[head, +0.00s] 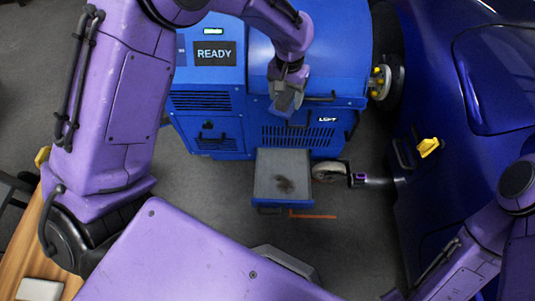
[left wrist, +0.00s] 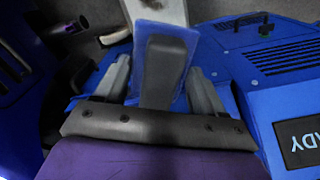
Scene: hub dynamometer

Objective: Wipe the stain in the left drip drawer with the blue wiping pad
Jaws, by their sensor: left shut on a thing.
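The left drip drawer (head: 267,178) is pulled out from the front of the blue machine. My left gripper (head: 287,103) is above the machine's front, behind the drawer in the head view. In the left wrist view the gripper (left wrist: 162,88) is shut on the dark handle of the blue wiping pad (left wrist: 165,60). The drawer's pale edge (left wrist: 172,10) shows beyond the pad there, and the stain is not visible. My right arm shows at the lower right of the head view; its gripper is out of frame.
The blue machine (head: 205,125) has a READY screen (head: 214,54). A dark blue car body (head: 440,190) borders the right.

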